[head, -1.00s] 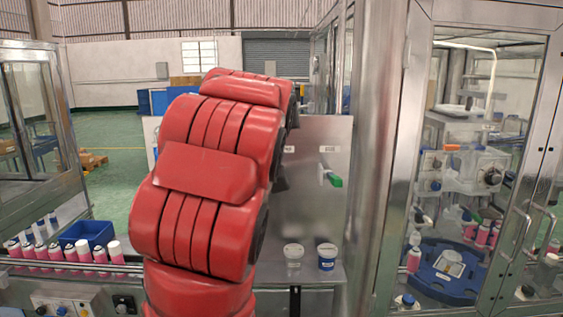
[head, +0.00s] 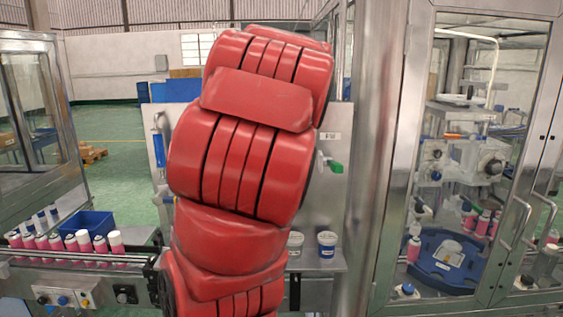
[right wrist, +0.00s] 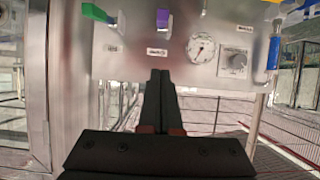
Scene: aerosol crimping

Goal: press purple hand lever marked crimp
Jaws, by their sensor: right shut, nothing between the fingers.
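In the right wrist view a purple hand lever (right wrist: 163,20) sticks out from a metal panel (right wrist: 130,35). A small label (right wrist: 157,52) lies below it in the picture, its text too blurred to read. My right gripper (right wrist: 160,74) is shut and empty. Its dark fingertips sit just below the lever and label in the picture; I see no contact with the lever. In the head view my red right arm covers the middle of the panel, hiding the purple lever and the right gripper. My left gripper is in neither view.
The green lever also shows in the head view (head: 334,166). Two jars (head: 327,244) stand on the ledge below; pink bottles (head: 58,242) line the left.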

